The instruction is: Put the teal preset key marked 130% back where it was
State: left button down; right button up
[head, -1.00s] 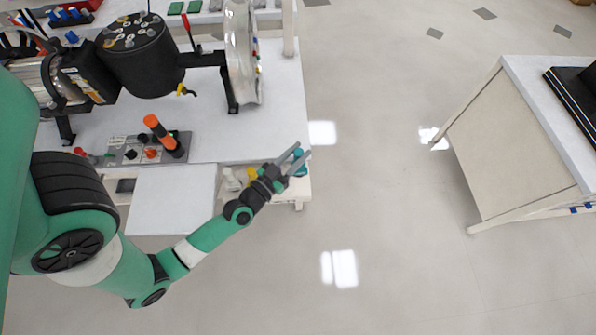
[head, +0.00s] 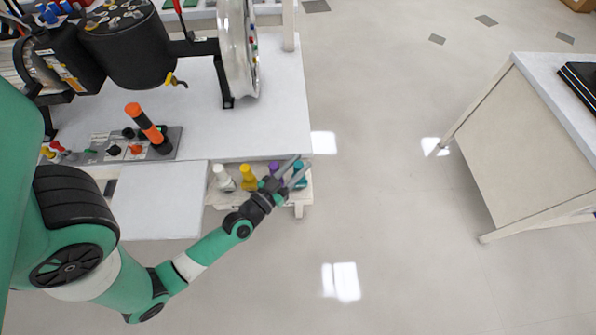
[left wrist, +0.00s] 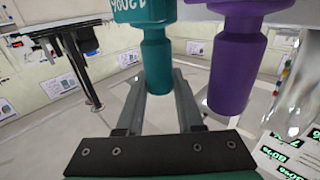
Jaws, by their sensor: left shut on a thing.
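The teal key (head: 301,173) is at the right end of a row of keys on a low white shelf (head: 308,192) at the table's front edge. My left gripper (head: 296,167) is shut on it. I cannot tell whether the teal key's base touches the shelf. My right gripper is out of view.
A yellow key (head: 249,178) and a white key (head: 223,180) stand further left on the shelf. Above is the white table (head: 280,120) with a control panel (head: 175,143) and a wheel-like rim (head: 238,60). Floor to the right is clear up to another table (head: 510,150).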

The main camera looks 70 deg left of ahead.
pick_arm(q)
jog(key=shift+f, duration=0.35)
jog(key=c, duration=0.8)
grip_release()
jog(key=shift+f, duration=0.1)
jog(key=shift+c, duration=0.2)
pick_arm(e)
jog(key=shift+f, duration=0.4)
